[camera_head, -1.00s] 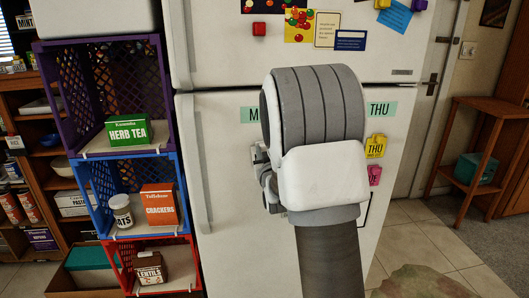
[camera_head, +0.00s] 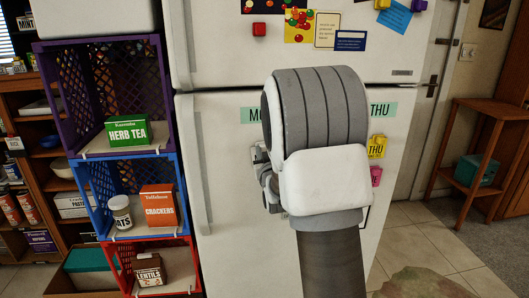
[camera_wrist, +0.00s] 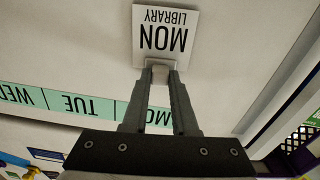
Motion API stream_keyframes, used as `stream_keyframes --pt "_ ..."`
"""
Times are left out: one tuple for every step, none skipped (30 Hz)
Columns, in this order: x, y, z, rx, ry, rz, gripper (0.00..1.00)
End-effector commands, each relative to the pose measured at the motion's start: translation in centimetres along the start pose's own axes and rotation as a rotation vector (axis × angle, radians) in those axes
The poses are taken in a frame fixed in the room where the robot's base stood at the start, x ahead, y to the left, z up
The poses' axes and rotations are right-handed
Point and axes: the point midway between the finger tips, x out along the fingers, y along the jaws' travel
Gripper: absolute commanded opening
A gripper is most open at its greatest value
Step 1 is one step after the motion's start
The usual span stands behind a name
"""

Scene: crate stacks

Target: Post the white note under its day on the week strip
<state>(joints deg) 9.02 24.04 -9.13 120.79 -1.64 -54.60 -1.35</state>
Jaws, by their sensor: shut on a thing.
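The white note (camera_wrist: 165,35) reads MON LIBRARY and appears upside down in the wrist view. My gripper (camera_wrist: 160,70) is shut on the note's near edge. The note is in front of the fridge door, by the MON part of the week strip (camera_wrist: 75,104), on the strip's lower side. I cannot tell whether it touches the door. In the head view, the green week strip (camera_head: 388,109) shows at MO and THU, and my arm hides its middle.
Stacked purple (camera_head: 110,42), blue and red crates stand close to the fridge's left. Cards and magnets are on the upper door.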

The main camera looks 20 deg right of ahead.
Motion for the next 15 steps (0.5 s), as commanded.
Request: stream_keyframes --pt "0.1 0.02 -0.23 0.0 0.005 0.0 0.0" --pt "0.1 0.02 -0.23 0.0 0.005 0.0 0.0" --pt "0.1 0.02 -0.23 0.0 0.005 0.0 0.0" --pt "0.1 0.02 -0.23 0.0 0.005 0.0 0.0" --pt "0.1 0.03 -0.24 0.0 0.006 0.001 0.0" --pt "0.1 0.03 -0.24 0.0 0.006 0.001 0.0" --pt "0.1 0.03 -0.24 0.0 0.006 0.001 0.0" --pt "0.1 0.03 -0.24 0.0 0.006 0.001 0.0" --pt "0.1 0.03 -0.24 0.0 0.006 0.001 0.3" --pt "0.09 0.03 -0.24 0.0 0.005 0.001 0.35" --pt "0.09 0.03 -0.22 0.0 0.005 0.001 0.41" --pt "0.08 0.02 -0.19 0.0 0.004 0.001 0.48" --pt "0.07 0.02 -0.18 0.0 0.004 0.0 0.53" --pt "0.07 0.02 -0.16 0.0 0.004 0.0 0.59" --pt "0.06 0.02 -0.14 0.0 0.003 0.0 0.61"
